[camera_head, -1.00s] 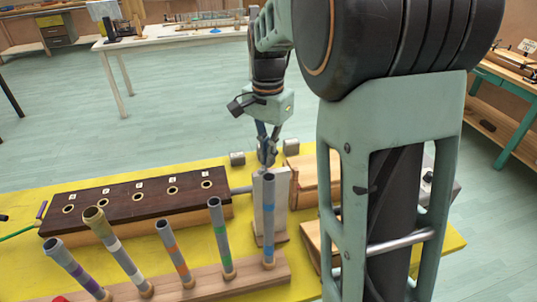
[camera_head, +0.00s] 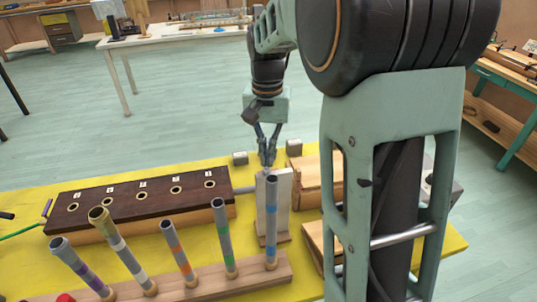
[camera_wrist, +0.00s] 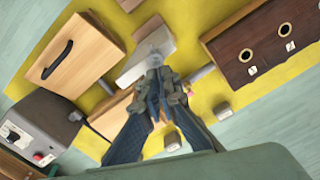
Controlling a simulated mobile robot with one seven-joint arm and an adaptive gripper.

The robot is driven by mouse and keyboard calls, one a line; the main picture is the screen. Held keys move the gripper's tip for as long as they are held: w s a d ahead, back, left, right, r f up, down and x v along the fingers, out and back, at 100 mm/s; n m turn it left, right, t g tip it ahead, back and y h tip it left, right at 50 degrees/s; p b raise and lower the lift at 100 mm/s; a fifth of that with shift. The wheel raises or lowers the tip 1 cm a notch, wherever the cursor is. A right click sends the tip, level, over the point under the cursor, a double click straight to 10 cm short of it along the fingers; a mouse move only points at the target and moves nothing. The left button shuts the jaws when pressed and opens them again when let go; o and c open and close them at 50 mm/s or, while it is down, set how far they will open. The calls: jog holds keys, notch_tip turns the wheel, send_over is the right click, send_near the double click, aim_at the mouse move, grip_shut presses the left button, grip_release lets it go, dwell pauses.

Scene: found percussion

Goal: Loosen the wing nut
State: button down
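A pale upright block (camera_head: 283,190) stands on a wooden foot on the yellow table top, behind a grey tube with a blue band (camera_head: 271,225). My gripper (camera_head: 268,163) points down with its fingertips at the top of this block. In the wrist view the fingertips (camera_wrist: 165,85) are close together over the block (camera_wrist: 140,66). I cannot make out the wing nut; the fingers may hide it. Whether the fingers are shut on anything does not show.
A dark-topped box with numbered holes (camera_head: 125,200) lies left of the block, with a grey rod between them. Several banded tubes stand in a wooden rail (camera_head: 200,292) in front. Wooden boxes (camera_head: 308,185) stand close on the right. Small grey cylinders (camera_head: 240,158) lie behind.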

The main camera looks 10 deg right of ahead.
jog(key=shift+s+a+f+n, duration=0.1)
jog(key=shift+a+n, duration=0.1)
jog(key=shift+n, duration=1.1)
jog(key=n, duration=0.2)
jog(key=n+p, duration=0.1)
jog(key=n, duration=0.1)
jog(key=shift+a, duration=0.35)
jog(key=n, duration=0.4)
jog(key=shift+s+a, duration=0.15)
jog(key=shift+a, duration=0.15)
jog(key=n, duration=0.2)
jog(key=n+p, duration=0.1)
jog(key=n, duration=0.1)
jog(key=shift+s+a, duration=0.2)
jog(key=shift+a, duration=0.05)
